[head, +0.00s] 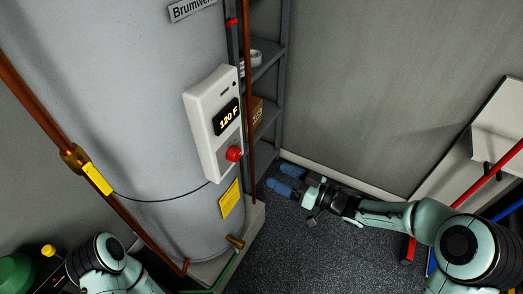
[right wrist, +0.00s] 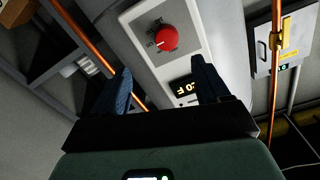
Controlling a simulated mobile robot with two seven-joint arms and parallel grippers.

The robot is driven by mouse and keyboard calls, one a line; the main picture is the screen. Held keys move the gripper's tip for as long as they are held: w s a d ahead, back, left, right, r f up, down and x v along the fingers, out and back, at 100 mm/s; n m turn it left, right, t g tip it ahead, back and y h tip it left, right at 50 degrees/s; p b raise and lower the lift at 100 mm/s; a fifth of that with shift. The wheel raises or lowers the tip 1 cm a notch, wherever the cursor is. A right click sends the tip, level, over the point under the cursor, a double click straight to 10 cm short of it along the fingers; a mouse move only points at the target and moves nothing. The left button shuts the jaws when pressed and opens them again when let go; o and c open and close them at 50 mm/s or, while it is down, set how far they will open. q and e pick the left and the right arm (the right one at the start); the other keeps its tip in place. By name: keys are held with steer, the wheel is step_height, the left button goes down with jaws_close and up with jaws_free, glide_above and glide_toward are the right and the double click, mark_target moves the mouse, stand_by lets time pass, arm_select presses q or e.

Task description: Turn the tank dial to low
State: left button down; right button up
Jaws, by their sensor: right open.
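The dial is a red round knob (head: 234,154) low on a white control box (head: 201,104) on the grey tank (head: 110,85). The box's display (head: 227,116) reads 120 F. In the right wrist view the red knob (right wrist: 166,39) is above and between my fingers, with small markings at its left that are too small to read. My right gripper (head: 283,180) is open and empty, to the right of and lower than the knob in the head view, apart from it. It also shows in the right wrist view (right wrist: 163,82). My left gripper is out of view.
A copper pipe (head: 249,90) runs upright just right of the box, before a dark shelf rack (head: 268,150). Another copper pipe (head: 35,110) slants past the tank's left. Red and blue bars and a pale panel stand at the right. Dark floor (head: 300,255) is clear below my right arm.

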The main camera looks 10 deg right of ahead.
mark_target(238, 155)
steer(key=shift+n+y, duration=0.3)
steer(key=shift+n, duration=0.1)
steer(key=x, duration=0.8)
steer(key=r+x, duration=0.1)
steer(key=x, duration=0.4)
steer(key=shift+s+a, duration=0.1)
steer(key=shift+a, duration=0.1)
steer(key=c, duration=1)
